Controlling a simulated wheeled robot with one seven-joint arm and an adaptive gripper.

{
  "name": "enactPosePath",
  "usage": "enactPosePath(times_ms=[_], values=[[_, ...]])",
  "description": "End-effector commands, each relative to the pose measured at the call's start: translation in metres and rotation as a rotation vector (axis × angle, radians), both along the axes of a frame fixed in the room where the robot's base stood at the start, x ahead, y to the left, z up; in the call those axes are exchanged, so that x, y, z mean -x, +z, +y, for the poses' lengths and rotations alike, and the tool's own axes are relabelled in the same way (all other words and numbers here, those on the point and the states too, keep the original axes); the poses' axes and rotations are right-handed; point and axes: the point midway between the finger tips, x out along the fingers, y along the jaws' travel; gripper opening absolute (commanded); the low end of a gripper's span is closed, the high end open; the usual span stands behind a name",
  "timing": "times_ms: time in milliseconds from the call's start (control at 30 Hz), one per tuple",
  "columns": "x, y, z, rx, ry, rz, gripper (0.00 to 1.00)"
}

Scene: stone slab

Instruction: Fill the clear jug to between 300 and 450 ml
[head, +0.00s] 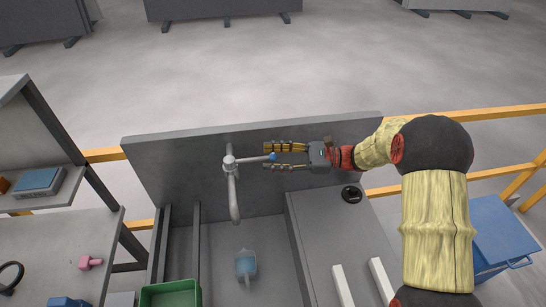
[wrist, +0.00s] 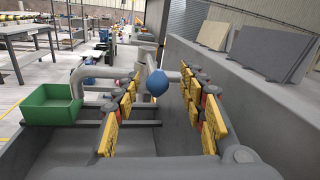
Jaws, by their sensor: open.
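The clear jug (head: 246,266) stands in the sink basin below the tap and looks pale blue; its level and markings are too small to read. The grey tap (head: 234,200) rises at the back slab, with its spout curving down toward the basin. No water stream shows. A lever with a blue ball knob (head: 273,156) points right from the tap. My gripper (head: 265,157) is open, its fingers on either side of the knob. In the wrist view the blue knob (wrist: 157,82) shows between the spread fingers; contact cannot be told.
A green bin (head: 170,293) sits left of the jug, and also shows in the wrist view (wrist: 50,105). The stone back slab (head: 165,175) stands close behind the tap. A grey counter (head: 330,225) with a black round item (head: 351,194) lies right of the basin.

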Motion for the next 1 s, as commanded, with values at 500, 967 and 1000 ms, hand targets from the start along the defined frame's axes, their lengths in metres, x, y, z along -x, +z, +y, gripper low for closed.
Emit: enactPosePath(times_ms=[500,967,1000], values=[[-0.003,-0.001,-0.030,0.000,-0.003,0.001,0.42],[-0.009,-0.001,-0.110,0.001,-0.001,0.000,0.42],[-0.009,-0.001,-0.114,0.001,-0.002,0.000,0.42]])
